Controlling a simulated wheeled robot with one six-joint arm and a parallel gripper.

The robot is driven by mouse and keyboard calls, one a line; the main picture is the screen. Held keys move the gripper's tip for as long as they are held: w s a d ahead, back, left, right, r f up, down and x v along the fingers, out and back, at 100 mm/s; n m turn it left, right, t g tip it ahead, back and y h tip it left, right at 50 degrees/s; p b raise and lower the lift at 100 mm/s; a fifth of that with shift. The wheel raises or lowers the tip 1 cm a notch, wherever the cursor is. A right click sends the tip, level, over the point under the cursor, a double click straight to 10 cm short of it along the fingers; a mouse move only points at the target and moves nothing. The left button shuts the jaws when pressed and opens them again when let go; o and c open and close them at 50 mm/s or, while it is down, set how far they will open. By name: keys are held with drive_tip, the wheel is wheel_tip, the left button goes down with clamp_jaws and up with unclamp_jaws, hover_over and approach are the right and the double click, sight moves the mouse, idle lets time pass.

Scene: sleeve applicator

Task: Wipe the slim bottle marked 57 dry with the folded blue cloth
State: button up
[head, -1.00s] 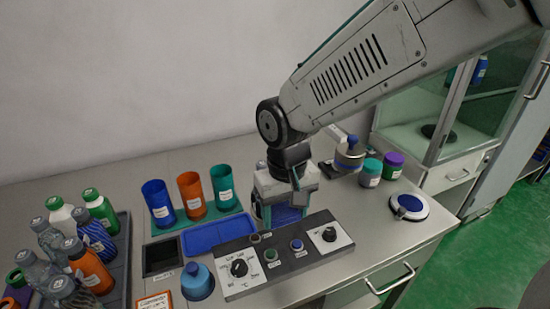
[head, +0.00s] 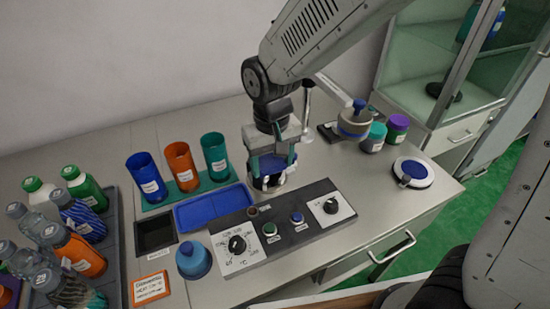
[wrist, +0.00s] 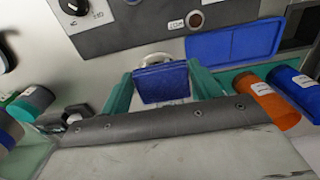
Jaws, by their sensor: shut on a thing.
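My gripper (head: 272,163) is shut on a folded blue cloth (wrist: 160,83), which hangs between its teal fingers. The cloth is just above a round metal ring (wrist: 155,59) behind the control panel. In the head view, several bottles with small labels stand in the dark rack (head: 119,240) at the left: clear, orange, striped blue, green and white-bodied ones. Their label numbers are too small to read, so I cannot tell which is marked 57. My gripper is well to the right of these bottles.
A blue tray (head: 213,207), a control panel (head: 280,230) with knobs, and blue, orange and green cups (head: 183,167) stand near my gripper. A blue dome-topped item (head: 193,260) and small jars (head: 375,138) are also there. The front right counter is mostly clear.

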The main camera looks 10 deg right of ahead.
drive_tip(key=shift+w+f, duration=0.2)
drive_tip(key=shift+f, duration=0.1)
drive_tip(key=shift+w+a, duration=0.25)
drive_tip(key=shift+w, duration=0.5)
idle(0.7)
drive_tip(key=shift+f, duration=0.1)
drive_tip(key=shift+w+f, duration=0.1)
drive_tip(key=shift+f, duration=2.15)
drive_tip(key=shift+r, duration=2.35)
